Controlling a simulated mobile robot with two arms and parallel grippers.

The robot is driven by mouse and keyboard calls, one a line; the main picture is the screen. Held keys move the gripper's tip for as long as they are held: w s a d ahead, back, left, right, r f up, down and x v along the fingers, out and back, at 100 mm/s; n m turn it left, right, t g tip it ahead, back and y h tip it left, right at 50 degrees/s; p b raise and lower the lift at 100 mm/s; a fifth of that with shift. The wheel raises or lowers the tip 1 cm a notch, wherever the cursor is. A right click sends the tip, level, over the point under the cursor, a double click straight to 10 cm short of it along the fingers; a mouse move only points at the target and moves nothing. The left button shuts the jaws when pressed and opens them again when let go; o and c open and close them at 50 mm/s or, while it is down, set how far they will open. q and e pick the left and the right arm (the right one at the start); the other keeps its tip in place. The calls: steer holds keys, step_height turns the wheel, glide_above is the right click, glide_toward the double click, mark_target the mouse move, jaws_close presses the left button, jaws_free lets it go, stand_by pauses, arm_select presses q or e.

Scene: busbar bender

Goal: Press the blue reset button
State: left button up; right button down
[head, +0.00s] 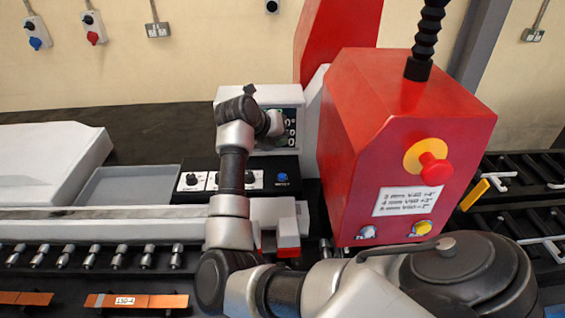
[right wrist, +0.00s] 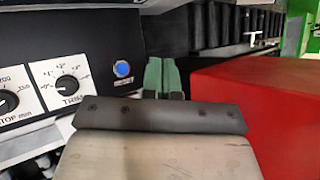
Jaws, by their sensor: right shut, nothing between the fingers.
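The blue reset button (head: 282,177) is a small round button at the right end of the black control panel (head: 262,188), right of the white dials. In the right wrist view the blue button (right wrist: 123,69) shows in full, uncovered, just left of my fingers. My right gripper (right wrist: 162,74) has its green fingers together and nothing between them. In the head view my right gripper (head: 274,124) is above the panel, in front of the display screen, its fingers hard to make out. The fingers and button appear apart. My left gripper is not in view.
A red machine housing (head: 345,150) with a red emergency button (head: 434,170) stands right of the panel. A white-framed display (head: 290,128) rises behind it. A grey tray (head: 125,187) lies to the left. Copper bars (head: 135,301) lie at the front left.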

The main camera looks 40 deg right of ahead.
mark_target(280, 175)
step_height(280, 175, down, 3)
steer(key=shift+d+r+b, duration=0.1)
steer(key=shift+b, duration=0.55)
step_height(280, 175, down, 5)
steer(key=b, duration=0.3)
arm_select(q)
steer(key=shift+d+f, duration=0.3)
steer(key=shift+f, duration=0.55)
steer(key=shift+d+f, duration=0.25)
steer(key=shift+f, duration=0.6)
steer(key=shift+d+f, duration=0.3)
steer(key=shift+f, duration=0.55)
arm_select(e)
steer(key=shift+f, duration=0.3)
arm_select(q)
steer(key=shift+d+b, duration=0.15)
steer(key=shift+b, duration=0.15)
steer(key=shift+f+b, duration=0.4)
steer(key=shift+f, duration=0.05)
arm_select(e)
steer(key=shift+f, duration=0.4)
